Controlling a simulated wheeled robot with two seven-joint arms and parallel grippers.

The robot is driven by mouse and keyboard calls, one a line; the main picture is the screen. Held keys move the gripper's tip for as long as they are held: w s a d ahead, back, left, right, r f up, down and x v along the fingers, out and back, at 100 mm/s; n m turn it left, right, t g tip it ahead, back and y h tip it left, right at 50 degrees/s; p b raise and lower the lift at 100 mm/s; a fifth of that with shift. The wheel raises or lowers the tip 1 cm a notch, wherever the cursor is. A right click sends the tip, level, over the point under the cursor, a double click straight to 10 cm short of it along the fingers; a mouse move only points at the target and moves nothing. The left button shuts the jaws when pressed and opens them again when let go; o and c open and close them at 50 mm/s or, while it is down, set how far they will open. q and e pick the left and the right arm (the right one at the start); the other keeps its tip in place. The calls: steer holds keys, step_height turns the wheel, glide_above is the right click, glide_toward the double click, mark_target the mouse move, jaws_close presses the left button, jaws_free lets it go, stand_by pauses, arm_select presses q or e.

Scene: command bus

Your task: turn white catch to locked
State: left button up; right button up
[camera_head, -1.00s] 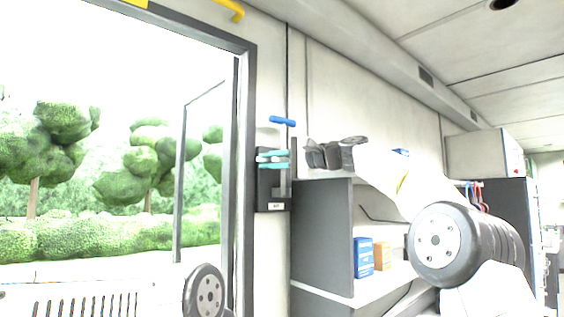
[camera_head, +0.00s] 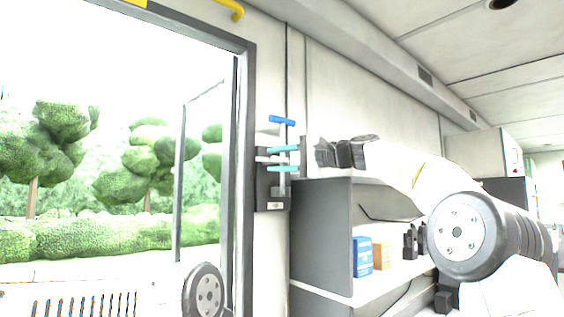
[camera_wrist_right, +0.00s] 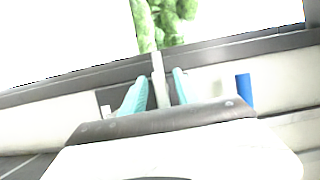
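The white catch (camera_head: 263,159) is on a dark wall panel (camera_head: 263,190) beside the door frame, and it points roughly sideways in the head view. My right gripper (camera_head: 284,158) reaches it from the right, its two teal fingers apart, one above and one below the catch's level. In the right wrist view the catch (camera_wrist_right: 158,82) stands between the fingers with a gap visible on each side, so the gripper (camera_wrist_right: 158,74) is open. The catch's base is partly hidden. A label at the panel's bottom is too small to read. My left gripper is out of view.
A blue T-handle (camera_head: 282,121) stands just above the fingers; its blue end also shows in the right wrist view (camera_wrist_right: 244,91). A grey shelf unit (camera_head: 320,235) is right and below, holding a blue box (camera_head: 362,256) and an orange box (camera_head: 381,256). The doorway is left.

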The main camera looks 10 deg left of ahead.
steer(key=v, duration=0.5)
steer(key=shift+d, duration=0.1)
stand_by(0.4)
